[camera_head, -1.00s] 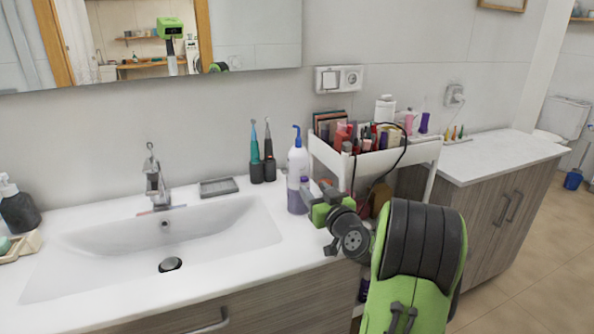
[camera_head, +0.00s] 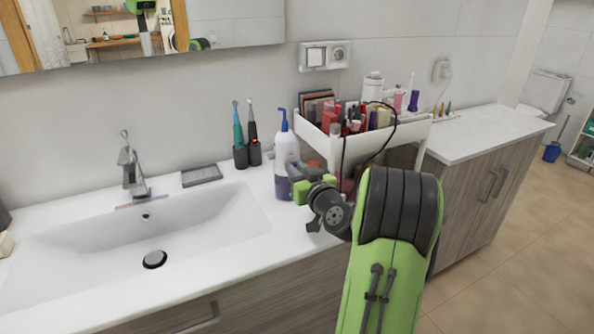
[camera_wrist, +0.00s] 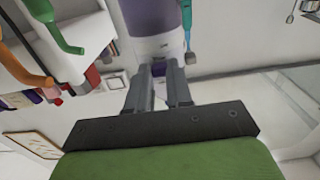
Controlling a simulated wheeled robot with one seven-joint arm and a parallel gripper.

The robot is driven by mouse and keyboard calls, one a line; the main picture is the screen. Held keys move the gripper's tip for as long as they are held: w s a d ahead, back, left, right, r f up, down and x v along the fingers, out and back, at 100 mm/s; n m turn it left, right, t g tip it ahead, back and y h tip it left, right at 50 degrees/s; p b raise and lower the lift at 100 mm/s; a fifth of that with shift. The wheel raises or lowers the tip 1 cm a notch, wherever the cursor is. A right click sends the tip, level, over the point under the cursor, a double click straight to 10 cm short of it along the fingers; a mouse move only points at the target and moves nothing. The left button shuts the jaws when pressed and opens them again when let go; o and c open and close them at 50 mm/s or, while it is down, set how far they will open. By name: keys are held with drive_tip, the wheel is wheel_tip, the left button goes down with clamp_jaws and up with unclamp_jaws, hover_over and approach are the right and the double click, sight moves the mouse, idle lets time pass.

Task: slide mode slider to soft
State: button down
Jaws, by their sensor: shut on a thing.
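A white and purple bottle-shaped device with a blue nozzle (camera_head: 285,147) stands upright on the counter at the right of the sink. It fills the upper middle of the wrist view as a purple and white body (camera_wrist: 150,47). My gripper (camera_head: 296,178) reaches it from the right. In the wrist view my fingers (camera_wrist: 166,68) are close together at the white part of the device, shut on a small dark purple piece, which appears to be the mode slider (camera_wrist: 158,69). The fingers hide most of it, and its setting cannot be read.
Two electric toothbrushes (camera_head: 246,140) stand behind the device to the left, near a grey soap dish (camera_head: 201,175). The sink (camera_head: 90,235) lies to the left. A white cart (camera_head: 318,141) full of cosmetics stands close on the right, behind my arm.

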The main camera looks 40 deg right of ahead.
drive_tip(key=shift+r, duration=0.95)
drive_tip(key=c, duration=1)
unclamp_jaws()
